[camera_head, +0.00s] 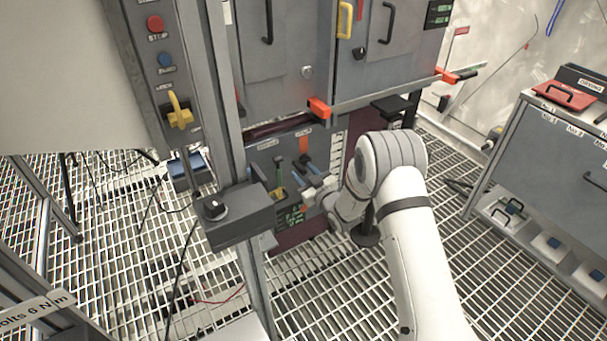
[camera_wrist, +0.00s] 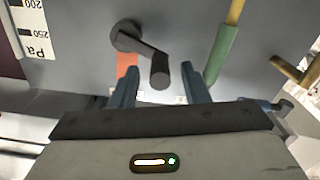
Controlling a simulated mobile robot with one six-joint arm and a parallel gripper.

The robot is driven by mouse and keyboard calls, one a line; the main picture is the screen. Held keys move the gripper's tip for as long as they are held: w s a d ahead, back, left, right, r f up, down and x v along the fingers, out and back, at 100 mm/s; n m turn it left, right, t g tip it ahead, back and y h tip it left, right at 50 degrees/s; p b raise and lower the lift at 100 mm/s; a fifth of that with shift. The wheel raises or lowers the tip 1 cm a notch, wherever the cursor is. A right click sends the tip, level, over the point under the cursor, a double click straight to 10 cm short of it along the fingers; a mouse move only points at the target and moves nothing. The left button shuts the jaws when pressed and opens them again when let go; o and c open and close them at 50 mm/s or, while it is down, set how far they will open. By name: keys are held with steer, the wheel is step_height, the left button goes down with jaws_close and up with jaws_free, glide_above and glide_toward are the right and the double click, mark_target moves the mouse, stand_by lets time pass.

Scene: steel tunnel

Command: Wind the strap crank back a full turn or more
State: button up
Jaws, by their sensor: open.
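The strap crank (camera_wrist: 128,36) sticks out of a grey panel in the wrist view. It has a round dark hub, a short arm and a dark cylindrical knob (camera_wrist: 160,70) pointing toward the camera. An orange-red strap (camera_wrist: 127,66) shows below the hub; it is also seen in the head view (camera_head: 303,145). My gripper (camera_wrist: 158,76) is open, with one blue finger on either side of the knob. Gaps show on both sides, so the fingers do not appear closed on it. In the head view my gripper (camera_head: 304,169) reaches the low panel, where the crank is small and hard to make out.
A green handle (camera_wrist: 226,48) on a yellow rod stands right of the crank. A brass-coloured T-handle (camera_wrist: 292,72) is farther right, a pressure scale (camera_wrist: 30,28) at left. In the head view a post with a dark knob box (camera_head: 240,213) stands close left of my gripper.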

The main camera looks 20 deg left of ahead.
steer(key=shift+w+a, duration=0.3)
steer(key=shift+a, duration=0.1)
steer(key=shift+c, duration=0.2)
jaws_close()
